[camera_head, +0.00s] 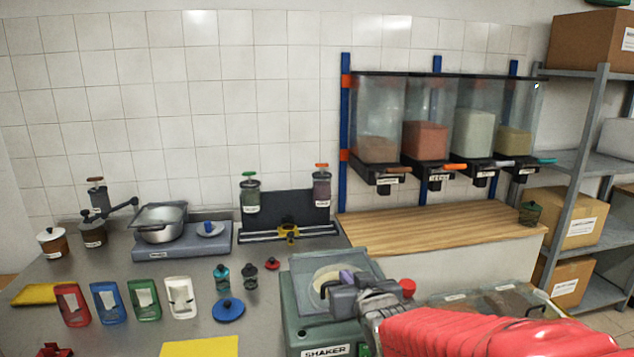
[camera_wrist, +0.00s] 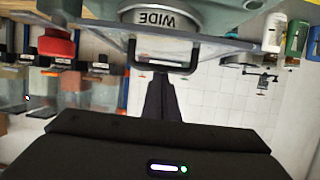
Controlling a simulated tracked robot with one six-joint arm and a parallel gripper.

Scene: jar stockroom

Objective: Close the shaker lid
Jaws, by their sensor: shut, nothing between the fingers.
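The green shaker (camera_head: 325,333) stands at the front of the bench, labelled SHAKER. Its clear lid (camera_head: 305,268) lies over the top in the head view, with a pale round shape under it. In the wrist view, which is upside down, the lid (camera_wrist: 215,45) shows nearly edge-on and close to level, with a black handle (camera_wrist: 165,68). A jar (camera_wrist: 160,17) marked WIDE sits under it. My gripper (camera_head: 345,285) is over the lid; in the wrist view my gripper's fingers (camera_wrist: 160,88) are together, empty, at the handle. I cannot tell whether they touch, or whether the lid is fully down.
A red knob (camera_head: 408,287) is at the shaker's right. A scale (camera_head: 180,245) with a pot stands behind. Hoppers (camera_head: 425,140) hang above a wooden counter (camera_head: 440,225).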

